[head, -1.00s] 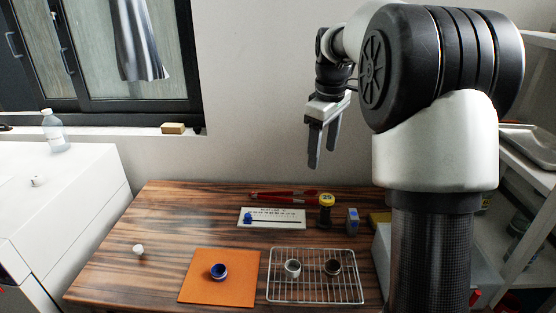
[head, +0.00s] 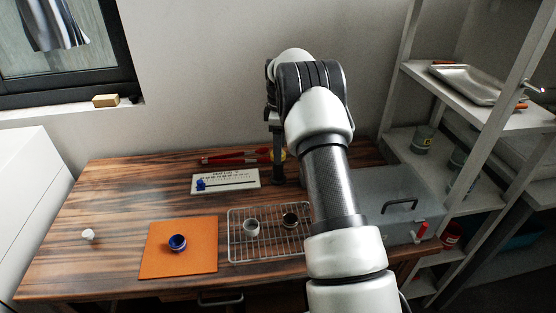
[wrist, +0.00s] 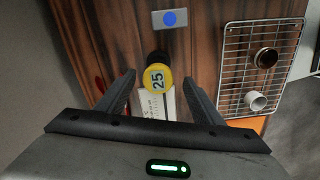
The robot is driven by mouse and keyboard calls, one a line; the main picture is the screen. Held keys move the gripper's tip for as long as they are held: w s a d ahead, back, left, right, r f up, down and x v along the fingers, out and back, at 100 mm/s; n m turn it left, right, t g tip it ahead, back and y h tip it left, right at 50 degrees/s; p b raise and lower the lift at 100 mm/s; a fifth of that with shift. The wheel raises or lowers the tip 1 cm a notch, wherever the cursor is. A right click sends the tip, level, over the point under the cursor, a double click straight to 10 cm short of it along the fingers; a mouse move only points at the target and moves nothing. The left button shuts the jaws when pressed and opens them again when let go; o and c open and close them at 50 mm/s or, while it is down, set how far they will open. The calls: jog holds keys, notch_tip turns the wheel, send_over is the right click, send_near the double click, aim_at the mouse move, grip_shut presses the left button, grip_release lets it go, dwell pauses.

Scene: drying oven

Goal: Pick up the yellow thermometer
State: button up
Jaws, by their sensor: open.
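The yellow thermometer, with a round yellow face marked 25 and a dark body, shows in the wrist view (wrist: 157,78). It stands upright on the wooden table. My gripper (wrist: 159,80) is open, with one finger on each side of the thermometer and a visible gap to both. In the head view my gripper (head: 278,168) points down at the back of the table, and it mostly hides the thermometer there.
A white panel with a blue slider (head: 240,180) lies left of my gripper, with a red tool (head: 222,159) behind it. A wire rack (head: 250,252) holding two small cups is in front. An orange mat (head: 160,265) holds a blue cup.

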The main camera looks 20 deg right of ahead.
jog(key=f, duration=0.3)
jog(key=f+b, duration=0.1)
jog(key=f, duration=0.3)
jog(key=shift+w+a+f, duration=0.1)
jog(key=shift+w+f, duration=0.1)
jog(key=shift+f, duration=0.05)
jog(key=c, duration=1.1)
jog(key=shift+r, duration=0.1)
notch_tip(320, 180, up, 11)
jog(key=p, duration=0.2)
jog(key=shift+r+p, duration=0.1)
jog(key=shift+p, duration=0.25)
jog(key=shift+r+p, duration=0.6)
jog(key=shift+r, duration=0.05)
